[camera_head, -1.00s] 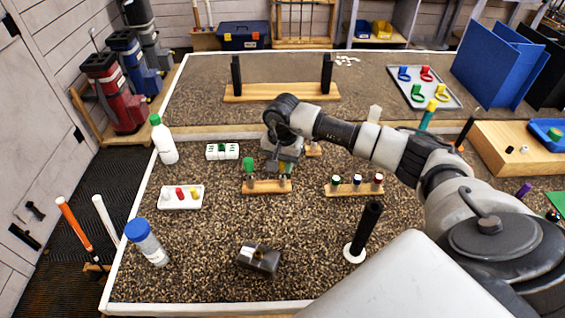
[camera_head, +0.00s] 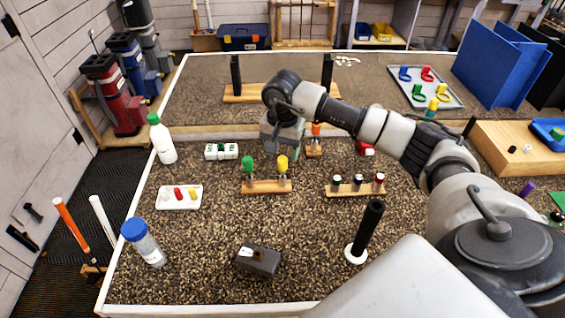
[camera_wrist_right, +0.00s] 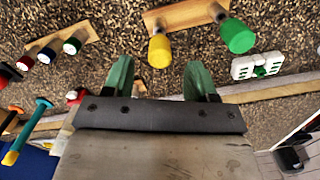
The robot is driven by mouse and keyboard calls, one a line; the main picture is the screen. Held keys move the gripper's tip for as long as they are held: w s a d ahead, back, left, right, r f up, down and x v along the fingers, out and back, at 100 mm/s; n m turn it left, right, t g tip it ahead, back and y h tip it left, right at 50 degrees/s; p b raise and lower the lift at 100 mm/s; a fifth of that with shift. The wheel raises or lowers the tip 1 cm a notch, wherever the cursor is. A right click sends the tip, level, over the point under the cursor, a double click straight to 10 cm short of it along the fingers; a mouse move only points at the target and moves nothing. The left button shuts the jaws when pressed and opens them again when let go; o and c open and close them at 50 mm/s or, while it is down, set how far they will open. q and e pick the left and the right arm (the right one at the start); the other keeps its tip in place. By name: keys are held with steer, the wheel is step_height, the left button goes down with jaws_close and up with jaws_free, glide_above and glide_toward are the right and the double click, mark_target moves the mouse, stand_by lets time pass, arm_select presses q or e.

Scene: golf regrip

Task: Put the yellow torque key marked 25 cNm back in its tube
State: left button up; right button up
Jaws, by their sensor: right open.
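The yellow key (camera_head: 283,163) stands upright at the right end of a small wooden stand (camera_head: 266,187), its lower part at a tube of the stand. A green key (camera_head: 248,163) stands at the left end. The 25 cNm mark is not readable. My right gripper (camera_head: 288,150) is open and empty, just behind and above the yellow key. In the right wrist view the yellow key (camera_wrist_right: 160,50) is beyond the gap between the green fingers (camera_wrist_right: 160,72), apart from them. The green key (camera_wrist_right: 237,36) is to its right there. My left gripper is not in view.
A wooden rack with several capped pieces (camera_head: 355,190) stands to the right, a black post on a white base (camera_head: 366,228) in front of it. A white tray (camera_head: 179,204) and white block (camera_head: 221,151) lie left. A dark box (camera_head: 258,261) sits in front.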

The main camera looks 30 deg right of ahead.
step_height(320, 180, up, 6)
steer(key=shift+f+b, duration=0.2)
steer(key=shift+b, duration=0.25)
stand_by(0.6)
